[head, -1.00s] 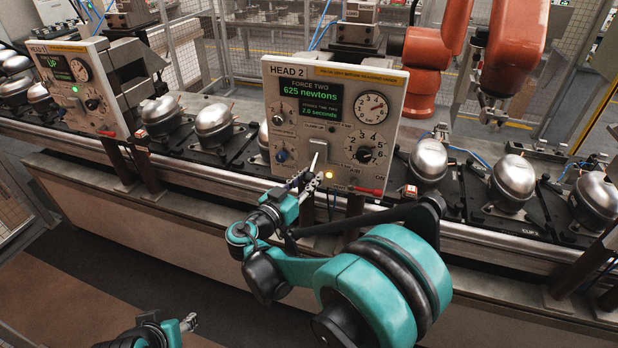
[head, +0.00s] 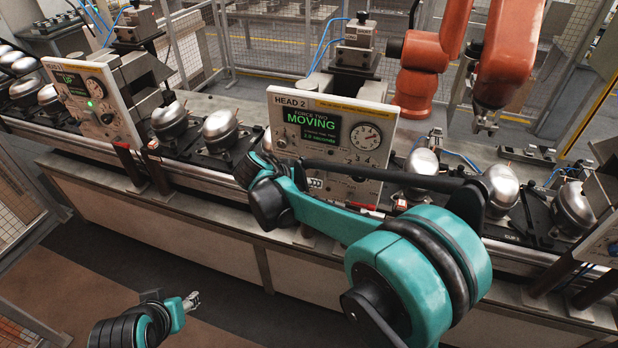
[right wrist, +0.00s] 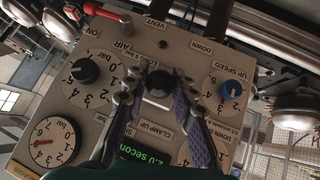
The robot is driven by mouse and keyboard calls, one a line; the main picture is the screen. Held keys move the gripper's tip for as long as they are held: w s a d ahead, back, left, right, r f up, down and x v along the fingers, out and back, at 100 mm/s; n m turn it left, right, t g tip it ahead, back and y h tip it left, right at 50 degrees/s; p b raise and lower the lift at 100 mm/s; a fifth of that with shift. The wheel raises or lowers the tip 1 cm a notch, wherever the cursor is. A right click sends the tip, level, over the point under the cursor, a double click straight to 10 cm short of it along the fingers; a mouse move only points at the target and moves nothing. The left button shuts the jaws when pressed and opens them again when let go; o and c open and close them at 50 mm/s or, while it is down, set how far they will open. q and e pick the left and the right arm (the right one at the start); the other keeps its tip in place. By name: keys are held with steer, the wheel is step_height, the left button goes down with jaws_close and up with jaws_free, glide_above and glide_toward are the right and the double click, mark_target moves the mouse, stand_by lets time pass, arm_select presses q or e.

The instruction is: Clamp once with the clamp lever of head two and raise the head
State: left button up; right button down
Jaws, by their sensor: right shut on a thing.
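The head two panel (head: 330,128) is a pale box; its green display (head: 310,125) reads FORCE TWO, MOVING, with 2.0 seconds below. In the right wrist view the panel is upside down, and the dark tip of the clamp lever (right wrist: 159,82) is seen end-on. My right gripper (right wrist: 160,77) has its fingers closed in on either side of that lever. In the head view my right wrist and forearm hide the right gripper, the lever and the panel's lower left. My left gripper (head: 192,301) is low at the left, away from the bench; its finger gap is too small to judge.
The head one panel (head: 90,92) at left reads UP. Silver compressors (head: 222,125) stand along the conveyor. An orange robot arm (head: 505,60) hangs behind the line. Close to my right gripper are a red handle (right wrist: 103,13), a black knob (right wrist: 84,70) and a blue knob (right wrist: 231,89).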

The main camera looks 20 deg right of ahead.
steer(key=shift+w+d+r+g+y+p, duration=0.15)
steer(key=shift+w+r+g+y+p, duration=0.05)
steer(key=shift+r+g+y+p, duration=0.55)
steer(key=shift+f, duration=0.1)
steer(key=c, duration=1.2)
jaws_free()
steer(key=v, duration=1.2)
steer(key=shift+w, duration=0.1)
steer(key=shift+f, duration=0.1)
